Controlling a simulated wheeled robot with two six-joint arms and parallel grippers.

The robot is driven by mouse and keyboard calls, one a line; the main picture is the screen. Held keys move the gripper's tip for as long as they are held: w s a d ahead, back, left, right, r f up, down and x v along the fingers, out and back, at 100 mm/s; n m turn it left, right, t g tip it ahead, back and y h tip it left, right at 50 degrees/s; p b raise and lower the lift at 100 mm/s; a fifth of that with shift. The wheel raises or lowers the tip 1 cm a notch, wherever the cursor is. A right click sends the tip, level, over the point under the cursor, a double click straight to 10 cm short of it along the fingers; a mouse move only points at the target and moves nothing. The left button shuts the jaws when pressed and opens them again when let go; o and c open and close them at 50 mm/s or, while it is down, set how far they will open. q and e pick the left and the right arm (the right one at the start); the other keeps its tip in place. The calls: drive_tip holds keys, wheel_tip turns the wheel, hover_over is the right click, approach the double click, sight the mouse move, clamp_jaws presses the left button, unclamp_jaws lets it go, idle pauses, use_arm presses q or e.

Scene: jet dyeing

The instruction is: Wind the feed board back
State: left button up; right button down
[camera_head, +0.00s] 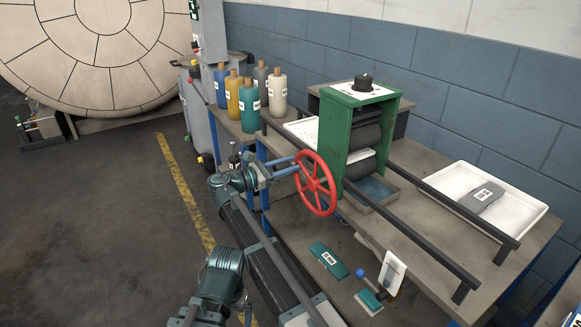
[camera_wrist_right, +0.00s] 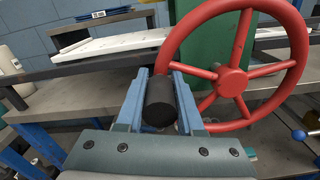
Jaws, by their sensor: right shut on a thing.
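A red handwheel (camera_head: 316,184) is mounted on the near side of a green roller frame (camera_head: 340,125). In the right wrist view the wheel (camera_wrist_right: 232,82) is large, with its black handle (camera_wrist_right: 160,103) between my fingers. My right gripper (camera_head: 294,164) is shut on this handle at the wheel's left side; it also shows in the right wrist view (camera_wrist_right: 160,78). A white board (camera_head: 301,128), seemingly the feed board, lies on the dark rails left of the frame, partly hidden by it; it also shows in the right wrist view (camera_wrist_right: 112,43). My left gripper is not in view.
Several bottles (camera_head: 248,104) stand behind left on the bench. A white tray (camera_head: 520,197) with a grey labelled object (camera_head: 481,196) is at the right. Dark rails (camera_head: 425,228) run along the bench. A teal labelled object (camera_head: 328,261) and a blue-knobbed lever (camera_head: 369,287) lie in front.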

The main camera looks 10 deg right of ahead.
sight(302, 188)
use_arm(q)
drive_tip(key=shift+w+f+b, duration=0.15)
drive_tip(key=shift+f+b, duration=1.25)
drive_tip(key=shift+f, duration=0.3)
use_arm(e)
drive_tip(key=shift+w+f+n, duration=0.1)
drive_tip(key=shift+f+n, duration=1.55)
drive_tip(key=shift+n, duration=0.35)
drive_tip(key=c, duration=0.6)
unclamp_jaws()
drive_tip(key=shift+o, duration=0.2)
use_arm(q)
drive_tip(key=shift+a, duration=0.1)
